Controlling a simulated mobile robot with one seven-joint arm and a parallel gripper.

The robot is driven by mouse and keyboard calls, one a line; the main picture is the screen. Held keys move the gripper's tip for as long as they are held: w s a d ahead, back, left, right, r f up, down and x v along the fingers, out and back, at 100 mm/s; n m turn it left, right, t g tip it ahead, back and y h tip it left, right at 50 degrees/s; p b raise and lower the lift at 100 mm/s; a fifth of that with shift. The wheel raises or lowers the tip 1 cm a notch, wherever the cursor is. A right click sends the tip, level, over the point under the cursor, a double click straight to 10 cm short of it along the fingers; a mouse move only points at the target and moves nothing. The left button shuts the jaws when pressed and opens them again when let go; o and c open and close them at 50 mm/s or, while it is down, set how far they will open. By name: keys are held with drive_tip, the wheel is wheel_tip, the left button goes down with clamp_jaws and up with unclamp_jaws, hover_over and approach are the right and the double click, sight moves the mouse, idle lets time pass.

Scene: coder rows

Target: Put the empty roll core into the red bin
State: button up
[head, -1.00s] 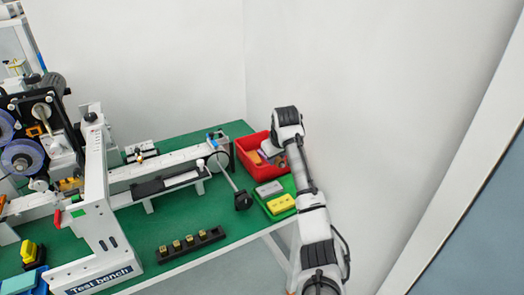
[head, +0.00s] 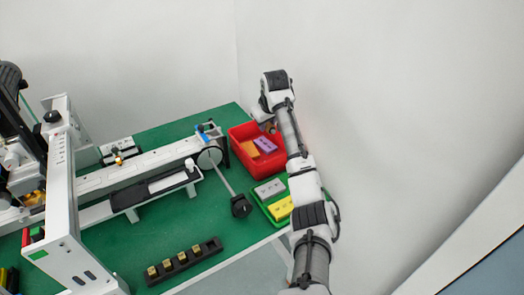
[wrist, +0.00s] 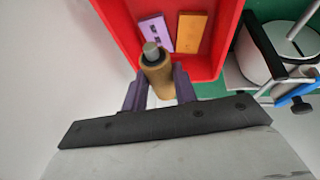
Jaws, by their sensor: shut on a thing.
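The roll core (wrist: 158,76) is a tan-brown cylinder with a grey end piece, seen in the wrist view. My gripper (wrist: 160,88) is shut on it, with one purple finger on each side. The red bin (wrist: 117,32) lies beyond the gripper in the wrist view, and the core's grey end overlaps its near part in the picture. The bin (head: 262,174) also shows in the head view at the table's far right corner. My wrist is above and behind the bin there, and the core is not clear in that view.
A purple block (head: 265,145) and an orange block (head: 249,150) lie in the bin. A green tray (head: 267,211) with a grey and a yellow block stands in front. A roller machine with a black-knobbed rod (head: 241,206) is left of the bin. A white wall is close behind.

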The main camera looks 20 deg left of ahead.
wheel_tip(320, 180, down, 6)
drive_tip(key=b, duration=0.4)
drive_tip(key=shift+r, duration=0.25)
drive_tip(key=o, duration=1)
drive_tip(key=b+v, duration=0.2)
drive_tip(key=v, duration=1.2)
drive_tip(key=shift+d+b, duration=0.1)
drive_tip(key=shift+b, duration=0.2)
